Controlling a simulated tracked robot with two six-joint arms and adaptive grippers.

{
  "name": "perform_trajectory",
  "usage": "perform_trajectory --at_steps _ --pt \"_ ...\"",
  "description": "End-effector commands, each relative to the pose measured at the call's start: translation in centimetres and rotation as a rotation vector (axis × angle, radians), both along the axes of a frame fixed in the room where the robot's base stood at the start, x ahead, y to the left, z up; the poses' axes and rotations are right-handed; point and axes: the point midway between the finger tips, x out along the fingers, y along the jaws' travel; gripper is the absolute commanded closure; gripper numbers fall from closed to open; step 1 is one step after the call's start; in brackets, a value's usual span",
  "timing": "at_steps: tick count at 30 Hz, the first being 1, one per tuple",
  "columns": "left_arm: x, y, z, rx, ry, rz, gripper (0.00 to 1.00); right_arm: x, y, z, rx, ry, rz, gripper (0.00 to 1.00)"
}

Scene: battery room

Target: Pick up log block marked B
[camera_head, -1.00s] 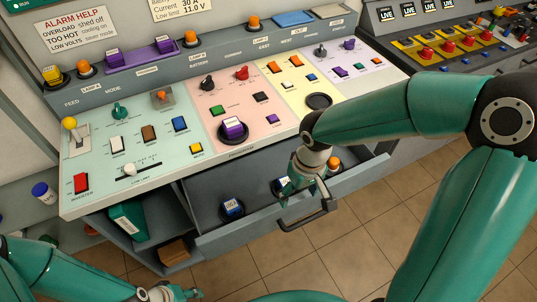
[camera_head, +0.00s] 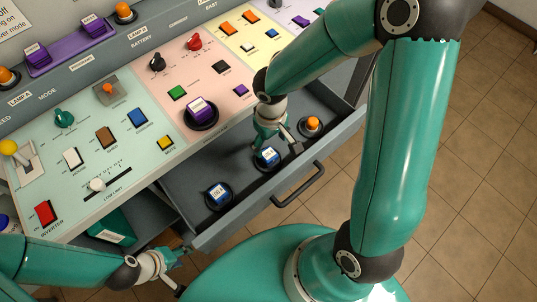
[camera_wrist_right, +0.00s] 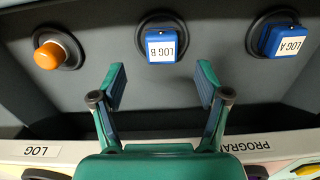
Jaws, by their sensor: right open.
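The blue log block marked B (camera_head: 267,157) sits on a round dark base in the open drawer (camera_head: 190,164). It also shows in the right wrist view (camera_wrist_right: 162,46), with its label upside down. My right gripper (camera_head: 279,141) is over the drawer close to block B. In the right wrist view my right gripper (camera_wrist_right: 161,79) is open and empty, its fingertips apart below the block and roughly lined up with it. The block marked A (camera_head: 218,194) sits on its own base to the left of B. My left gripper (camera_head: 182,268) is open and empty at the lower left, outside the drawer.
An orange knob (camera_head: 312,125) stands in the drawer to the right of block B. The drawer handle (camera_head: 298,186) sticks out in front. The control panel (camera_head: 130,165) with switches overhangs the drawer's back. A purple block (camera_head: 201,109) stands on the panel.

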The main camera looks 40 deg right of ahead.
Motion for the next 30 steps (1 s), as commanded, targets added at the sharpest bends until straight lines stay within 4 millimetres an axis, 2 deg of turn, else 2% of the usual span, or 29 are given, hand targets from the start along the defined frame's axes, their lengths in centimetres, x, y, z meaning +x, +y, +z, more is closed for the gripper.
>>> perform_trajectory --at_steps 1,3,11,19,29,30 --pt "0.0 0.0 -0.2 0.000 0.000 0.000 0.60 0.0 0.0 -1.0 -0.001 0.004 0.001 0.25" --pt "0.0 0.0 -0.3 0.000 0.000 0.000 0.60 0.0 0.1 -1.7 -0.001 0.002 0.001 0.25" --pt "0.0 0.0 -0.2 0.000 -0.001 0.000 0.60 0.2 0.1 -3.2 0.000 0.002 0.002 0.25" --pt "0.0 0.0 -0.4 0.000 -0.001 0.000 0.60 0.7 0.3 -6.9 0.000 0.001 0.003 0.25" --pt "0.0 0.0 -0.4 0.000 0.000 0.000 0.60 0.7 0.3 -7.5 0.000 -0.002 0.001 0.25" --pt "0.0 0.0 -0.4 0.000 0.000 0.000 0.60 0.7 0.3 -7.5 0.000 -0.002 0.002 0.32"
